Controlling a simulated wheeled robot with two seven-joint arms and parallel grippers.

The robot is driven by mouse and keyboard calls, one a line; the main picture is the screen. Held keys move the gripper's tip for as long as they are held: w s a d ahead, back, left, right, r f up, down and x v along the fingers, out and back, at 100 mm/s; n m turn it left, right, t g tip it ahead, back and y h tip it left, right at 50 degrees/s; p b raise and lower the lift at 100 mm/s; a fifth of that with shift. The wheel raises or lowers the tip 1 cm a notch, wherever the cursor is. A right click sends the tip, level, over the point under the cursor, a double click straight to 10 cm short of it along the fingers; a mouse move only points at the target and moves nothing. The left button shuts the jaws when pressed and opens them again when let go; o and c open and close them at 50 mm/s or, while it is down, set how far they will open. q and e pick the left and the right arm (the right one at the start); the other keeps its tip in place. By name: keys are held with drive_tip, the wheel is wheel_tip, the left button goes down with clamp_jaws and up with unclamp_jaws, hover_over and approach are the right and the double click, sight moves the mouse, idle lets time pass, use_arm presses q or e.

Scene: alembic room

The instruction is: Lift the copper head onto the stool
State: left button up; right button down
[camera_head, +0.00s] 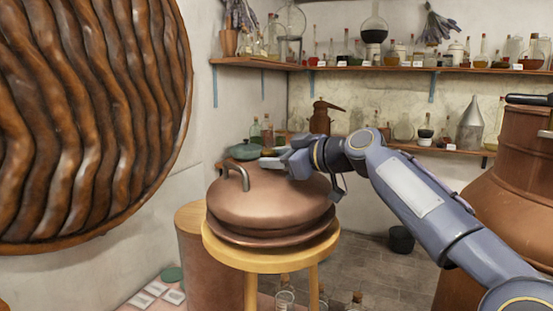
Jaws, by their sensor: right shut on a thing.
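The copper head (270,205) is a wide, domed copper piece with a flared rim and a curved handle (243,178) on its left side. It is over the round seat of the yellow wooden stool (275,258), covering most of it. I cannot tell whether its rim fully rests on the seat or is slightly above it. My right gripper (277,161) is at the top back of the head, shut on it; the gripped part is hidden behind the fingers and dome. My left gripper is not in view.
A large copper vessel (510,205) stands at the right edge. A brown cylinder (191,245) stands behind the stool's left side. Glass bottles (285,298) stand on the floor below. A dark bucket (401,239) is behind. Shelves (335,69) of glassware line the walls.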

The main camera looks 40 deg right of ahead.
sight(305, 184)
idle(0.3)
drive_tip(key=c, duration=0.9)
unclamp_jaws()
drive_tip(key=shift+a, duration=0.1)
drive_tip(key=shift+f, duration=0.2)
drive_tip(key=shift+b+v, duration=0.7)
drive_tip(key=shift+v, duration=3.2)
drive_tip(key=shift+r, duration=0.1)
